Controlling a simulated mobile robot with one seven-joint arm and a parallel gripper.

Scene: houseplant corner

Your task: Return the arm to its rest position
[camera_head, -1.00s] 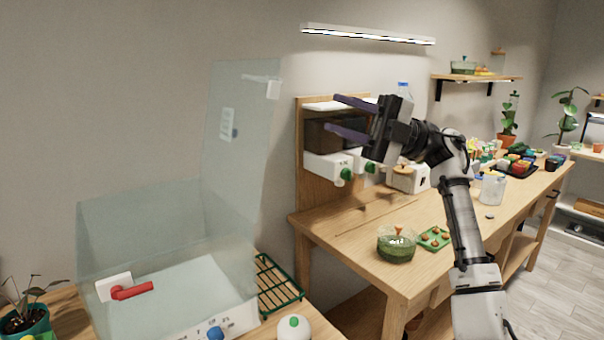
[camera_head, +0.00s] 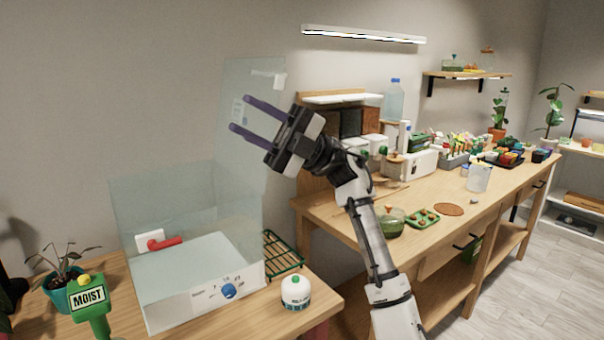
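My gripper (camera_head: 240,115) is raised in the air in the head view, in front of the grey wall and the raised clear lid. Its two purple fingers are spread apart and point to the upper left, with nothing between them. My arm (camera_head: 368,225) rises from the lower right and bends toward the gripper. The gripper appears above and to the right of the clear box; its exact distance from the lid cannot be told.
A long workbench (camera_head: 440,235) with jars and trays runs right. Open floor (camera_head: 530,285) lies at the right.

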